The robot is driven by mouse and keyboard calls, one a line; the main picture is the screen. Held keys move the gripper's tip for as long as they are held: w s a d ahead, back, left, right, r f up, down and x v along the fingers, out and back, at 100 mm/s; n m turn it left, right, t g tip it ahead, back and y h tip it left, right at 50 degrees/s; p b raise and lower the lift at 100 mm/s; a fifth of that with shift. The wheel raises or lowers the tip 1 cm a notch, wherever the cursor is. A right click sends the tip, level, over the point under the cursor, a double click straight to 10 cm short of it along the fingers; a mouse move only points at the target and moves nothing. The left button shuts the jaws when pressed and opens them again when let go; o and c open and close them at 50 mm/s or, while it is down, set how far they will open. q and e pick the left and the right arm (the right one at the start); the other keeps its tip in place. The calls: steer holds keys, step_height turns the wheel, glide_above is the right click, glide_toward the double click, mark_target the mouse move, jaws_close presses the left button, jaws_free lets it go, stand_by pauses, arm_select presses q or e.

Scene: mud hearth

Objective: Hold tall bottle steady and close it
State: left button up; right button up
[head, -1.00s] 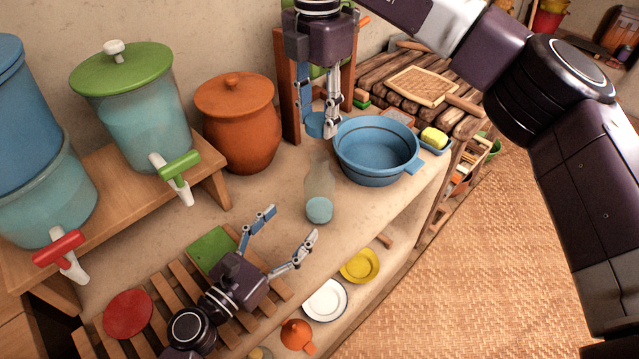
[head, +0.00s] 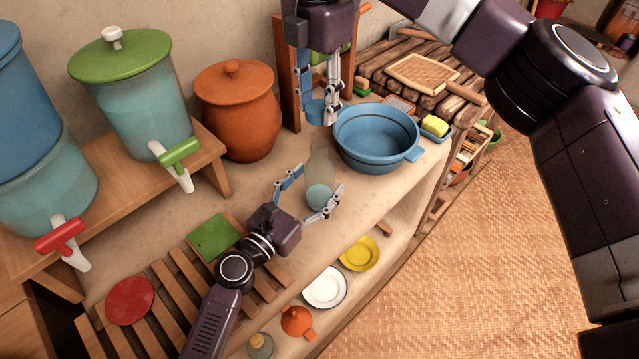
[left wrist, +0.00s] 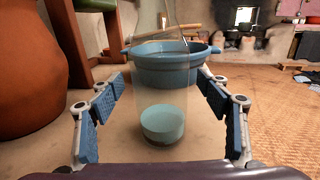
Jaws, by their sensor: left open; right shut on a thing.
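The tall bottle (head: 320,178) is clear, with pale blue contents low inside, and stands upright on the counter. It also shows in the left wrist view (left wrist: 160,95), where its top is cut off. My left gripper (head: 308,192) is open, with one finger on either side of the bottle and gaps between pads and glass. My right gripper (head: 318,112) points down above and behind the bottle, shut on a small blue cap (head: 314,110). The cap is apart from the bottle's mouth, and the fingers partly hide it.
A blue basin (head: 376,140) stands close behind the bottle. A brown clay pot (head: 237,110) is at the back left. A slatted rack (head: 190,285) lies under my left arm. Plates (head: 325,287) sit on the lower shelf.

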arm_select(q)
steer(key=shift+x, duration=0.95)
steer(key=shift+s, duration=0.1)
steer(key=c, duration=1.8)
arm_select(e)
steer(key=shift+f, duration=2.5)
steer(key=shift+f, duration=0.85)
steer(key=shift+f, duration=0.6)
arm_select(q)
jaws_close()
